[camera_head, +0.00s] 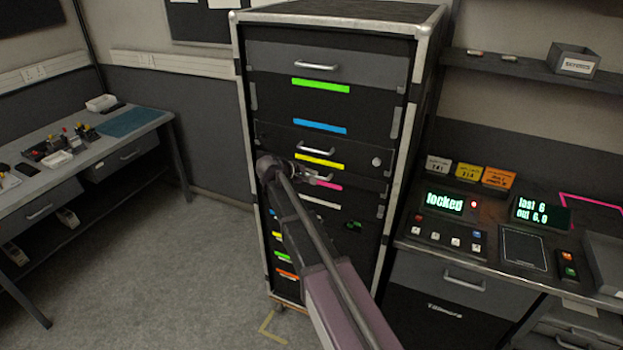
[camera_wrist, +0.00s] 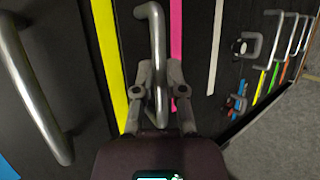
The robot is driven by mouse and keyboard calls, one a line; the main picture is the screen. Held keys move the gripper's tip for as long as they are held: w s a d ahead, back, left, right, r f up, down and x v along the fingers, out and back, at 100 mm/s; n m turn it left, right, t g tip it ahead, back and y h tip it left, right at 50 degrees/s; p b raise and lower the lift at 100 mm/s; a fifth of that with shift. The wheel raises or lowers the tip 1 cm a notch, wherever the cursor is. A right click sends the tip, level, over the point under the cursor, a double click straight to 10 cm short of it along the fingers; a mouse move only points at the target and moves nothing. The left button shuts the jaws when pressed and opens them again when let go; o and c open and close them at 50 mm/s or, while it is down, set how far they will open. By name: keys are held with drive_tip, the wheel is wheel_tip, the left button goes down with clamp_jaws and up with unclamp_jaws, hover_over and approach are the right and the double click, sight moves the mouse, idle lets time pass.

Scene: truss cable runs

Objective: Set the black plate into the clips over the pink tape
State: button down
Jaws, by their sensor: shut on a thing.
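My gripper (camera_head: 312,178) is at the front of the tall rack, between the yellow tape (camera_head: 318,161) and the pink tape (camera_head: 324,185). In the wrist view my gripper (camera_wrist: 160,80) is shut on a grey bar handle (camera_wrist: 157,35), one finger on each side. The handle stands on a black plate (camera_wrist: 133,45), which lies between the yellow tape (camera_wrist: 107,60) and the pink tape (camera_wrist: 176,35). My fingers hide part of the pink tape. I cannot tell whether the plate sits in its clips or stands slightly off the rack.
The rack (camera_head: 237,130) also carries green tape (camera_head: 321,85), blue tape (camera_head: 320,127) and white tape (camera_head: 320,201). A workbench with small parts (camera_head: 85,150) is at left. A console (camera_head: 500,230) reading "locked" is close at right. The floor (camera_head: 150,270) at left is clear.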

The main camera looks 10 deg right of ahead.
drive_tip(key=shift+w+d, duration=0.15)
drive_tip(key=shift+w, duration=0.05)
drive_tip(key=shift+f+t+h+b, duration=0.1)
drive_tip(key=shift+t+h+b, duration=0.2)
drive_tip(key=shift+b, duration=0.35)
idle(0.5)
drive_tip(key=shift+w, duration=0.1)
idle(1.5)
drive_tip(key=shift+w+d+f+b, duration=0.15)
drive_tip(key=shift+f+b, duration=0.7)
drive_tip(key=shift+b, duration=0.3)
idle(3.1)
drive_tip(key=c, duration=0.6)
unclamp_jaws()
drive_tip(key=shift+f, duration=0.1)
drive_tip(key=shift+c, duration=0.2)
